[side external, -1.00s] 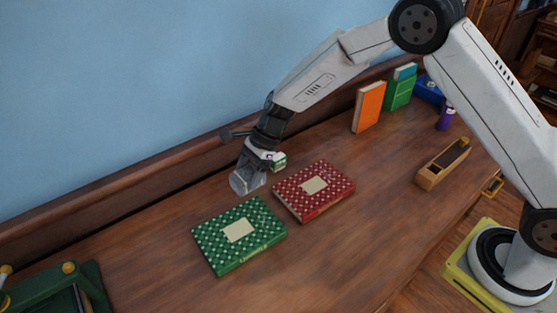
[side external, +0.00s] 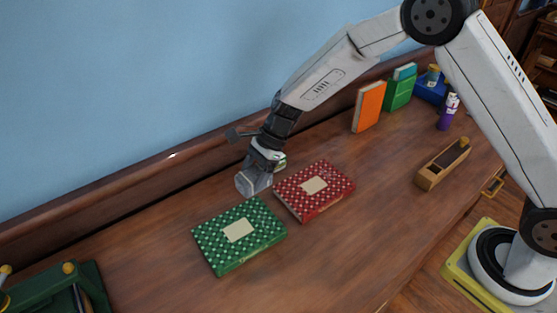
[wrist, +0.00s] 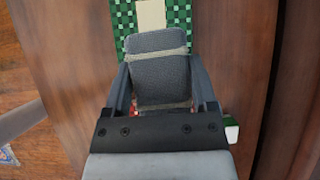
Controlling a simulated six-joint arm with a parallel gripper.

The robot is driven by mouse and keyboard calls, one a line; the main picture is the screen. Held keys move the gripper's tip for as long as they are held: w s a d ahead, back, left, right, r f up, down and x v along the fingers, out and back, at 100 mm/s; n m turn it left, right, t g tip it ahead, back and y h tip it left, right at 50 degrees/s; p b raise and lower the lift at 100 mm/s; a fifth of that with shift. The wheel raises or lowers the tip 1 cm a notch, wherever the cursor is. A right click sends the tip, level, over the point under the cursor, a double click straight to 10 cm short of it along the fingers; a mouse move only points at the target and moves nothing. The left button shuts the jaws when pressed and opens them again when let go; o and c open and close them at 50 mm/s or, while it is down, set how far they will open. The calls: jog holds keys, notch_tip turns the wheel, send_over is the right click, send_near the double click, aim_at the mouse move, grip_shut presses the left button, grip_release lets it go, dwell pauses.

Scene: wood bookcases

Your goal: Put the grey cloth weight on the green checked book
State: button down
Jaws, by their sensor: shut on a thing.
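The grey cloth weight (wrist: 158,72) is between the fingers of my gripper (wrist: 160,92) in the wrist view. My gripper (side external: 254,182) is shut on it; in the side view its grey end hangs near the back of the desk. The green checked book (side external: 258,246) lies flat on the desk, in front of and below my gripper. It also shows at the top of the wrist view (wrist: 123,18), partly hidden by the weight. The weight appears raised, not resting on the book.
A red checked book (side external: 330,198) lies flat beside the green one, close to my gripper. A small green and white object (side external: 280,161) is behind my gripper. An orange book (side external: 368,107) stands upright farther back. A wooden plane-like tool (side external: 443,165) lies right.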

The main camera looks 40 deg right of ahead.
jog(key=shift+a, duration=0.1)
jog(key=shift+a+r+m, duration=0.15)
jog(key=shift+a+m, duration=0.15)
jog(key=shift+a, duration=0.2)
jog(key=s+a+r+m+t+h, duration=0.25)
jog(key=s+a+m+t, duration=0.45)
jog(key=m, duration=0.5)
jog(key=s+d+m+h, duration=0.2)
jog(key=s+m+h, duration=0.2)
jog(key=s, duration=0.3)
jog(key=shift+d+r+m, duration=0.15)
jog(key=shift+r+m, duration=0.1)
jog(key=shift+m, duration=0.65)
